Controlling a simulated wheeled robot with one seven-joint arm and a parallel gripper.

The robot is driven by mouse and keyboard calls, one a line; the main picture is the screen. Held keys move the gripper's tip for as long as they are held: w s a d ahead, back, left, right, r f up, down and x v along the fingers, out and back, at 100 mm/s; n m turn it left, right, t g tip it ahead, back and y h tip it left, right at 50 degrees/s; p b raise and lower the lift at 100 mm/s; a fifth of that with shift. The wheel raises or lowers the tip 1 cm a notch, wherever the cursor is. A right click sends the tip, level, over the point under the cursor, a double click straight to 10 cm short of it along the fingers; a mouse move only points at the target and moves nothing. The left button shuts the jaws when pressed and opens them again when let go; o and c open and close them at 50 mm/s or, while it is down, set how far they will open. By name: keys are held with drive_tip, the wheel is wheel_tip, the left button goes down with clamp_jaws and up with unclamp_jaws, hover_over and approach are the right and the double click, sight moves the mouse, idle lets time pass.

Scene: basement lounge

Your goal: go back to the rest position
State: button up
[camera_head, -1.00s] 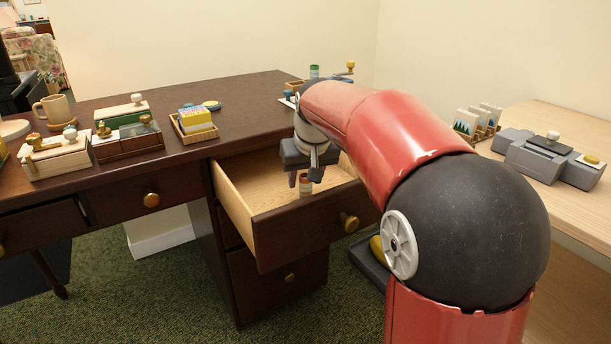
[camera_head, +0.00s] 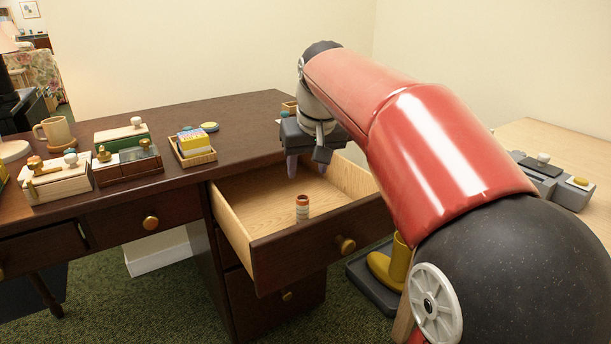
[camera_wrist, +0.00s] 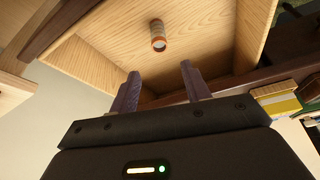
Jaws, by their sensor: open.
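My gripper (camera_head: 306,166) is open and empty above the open drawer (camera_head: 237,228) of the dark wooden desk. A small cylinder with an orange-brown and pale band (camera_head: 302,207) stands upright in the drawer, apart from my fingers and below them. In the wrist view, my two purple-grey fingers (camera_wrist: 160,88) are spread with nothing between them. The cylinder (camera_wrist: 158,36) shows beyond the fingertips on the pale wood drawer bottom (camera_wrist: 105,42).
A side table (camera_head: 540,133) with a grey device stands at right. A yellow boot (camera_head: 388,264) stands on a grey mat below.

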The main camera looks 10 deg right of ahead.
drive_tip(key=shift+s+r, duration=0.2)
drive_tip(key=shift+r, duration=0.3)
drive_tip(key=s+f+p, duration=0.1)
drive_tip(key=s+f, duration=0.2)
drive_tip(key=s, duration=0.5)
drive_tip(key=s+f+p, duration=0.2)
drive_tip(key=s+f, duration=0.2)
drive_tip(key=s, duration=0.4)
drive_tip(key=s+f+t+p, duration=0.1)
drive_tip(key=s+f, duration=0.3)
drive_tip(key=s, duration=0.4)
drive_tip(key=shift+s+m, duration=0.25)
drive_tip(key=shift+m, duration=0.05)
drive_tip(key=shift+a, duration=0.1)
